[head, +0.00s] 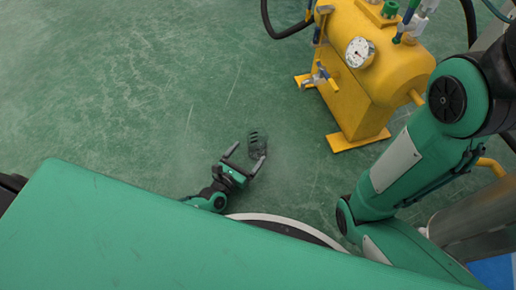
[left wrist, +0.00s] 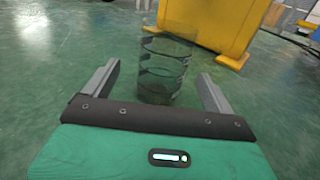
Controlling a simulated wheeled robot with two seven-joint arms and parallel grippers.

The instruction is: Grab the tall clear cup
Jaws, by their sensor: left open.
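The tall clear cup (left wrist: 166,72) shows in the left wrist view as a see-through cylinder with dark bands, upright between and a little beyond my fingers. In the head view the cup (head: 257,142) is a small dark banded shape at the fingertips. My left gripper (head: 248,156) is open, one finger on each side of the cup; it also shows in the left wrist view (left wrist: 158,85). I see no clear contact between the fingers and the cup. My right gripper is not in view.
A yellow tank (head: 372,70) with a gauge stands on yellow feet at the upper right; its yellow base (left wrist: 215,25) is behind the cup in the left wrist view. A black hose (head: 285,33) runs at the top. The green floor (head: 120,90) at left is clear.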

